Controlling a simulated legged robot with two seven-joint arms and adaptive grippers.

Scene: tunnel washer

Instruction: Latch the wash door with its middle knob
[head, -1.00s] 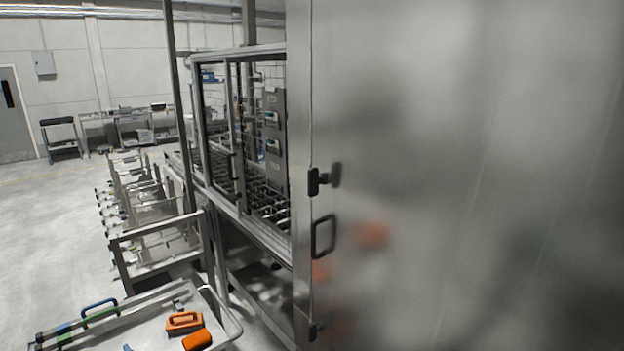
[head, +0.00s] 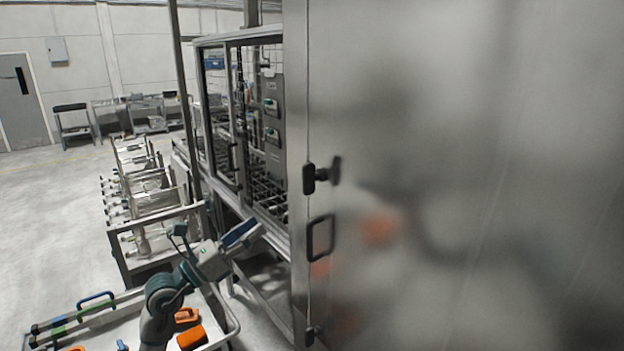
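The wash door is the large stainless panel (head: 480,180) filling the right side of the head view; its left edge lies along the frame post. A black knob (head: 310,178) sits at that edge, with its dark reflection on the panel. Another black knob (head: 309,336) is low on the same edge. I take the upper visible one as the middle knob; no higher knob shows. My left gripper (head: 247,232) is left of the door edge and lower than the middle knob, touching neither. Whether its fingers are open is unclear. My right gripper is out of view.
A black loop handle (head: 321,238) is on the door between the knobs. A cart (head: 75,311) with orange tools (head: 192,337) stands below my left arm. Racks (head: 157,240) stand behind it. The glazed washer frame (head: 238,130) is beyond the door edge.

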